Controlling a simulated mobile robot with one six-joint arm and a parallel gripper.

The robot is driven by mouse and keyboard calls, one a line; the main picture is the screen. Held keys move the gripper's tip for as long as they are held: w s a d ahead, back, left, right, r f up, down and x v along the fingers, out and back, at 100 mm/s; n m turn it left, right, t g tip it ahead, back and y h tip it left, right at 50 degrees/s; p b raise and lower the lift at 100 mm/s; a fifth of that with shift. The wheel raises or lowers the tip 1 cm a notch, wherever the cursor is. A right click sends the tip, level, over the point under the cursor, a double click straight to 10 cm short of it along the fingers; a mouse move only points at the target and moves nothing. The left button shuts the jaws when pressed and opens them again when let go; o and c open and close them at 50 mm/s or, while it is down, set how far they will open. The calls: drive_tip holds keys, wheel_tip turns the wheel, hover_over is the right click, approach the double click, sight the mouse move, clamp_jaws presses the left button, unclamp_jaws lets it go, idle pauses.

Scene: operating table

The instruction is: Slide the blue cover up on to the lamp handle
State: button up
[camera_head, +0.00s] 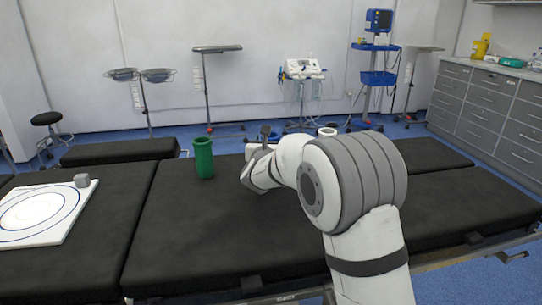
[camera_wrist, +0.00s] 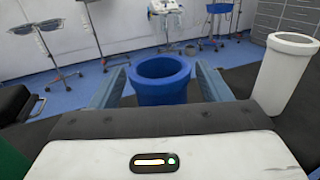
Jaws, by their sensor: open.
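The blue cover (camera_wrist: 160,88) shows in the wrist view as an open-topped, upright cup. My gripper (camera_wrist: 160,68) is open, with one finger to the left of the blue cover and one to its right. The cover stands between or just beyond the fingers; I cannot tell whether they touch it. In the head view my arm hides the blue cover and most of the gripper. No lamp handle shows in either view.
A green cup (camera_head: 204,158) stands left of my arm on the black table (camera_head: 190,230). A white cup (camera_wrist: 285,75) stands right of the gripper. A white board with blue rings (camera_head: 40,213) and a grey block (camera_head: 82,180) lie at left. Trolleys stand behind.

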drive_tip(key=shift+w, duration=1.3)
drive_tip(key=shift+c, duration=0.4)
drive_tip(key=c, duration=1.2)
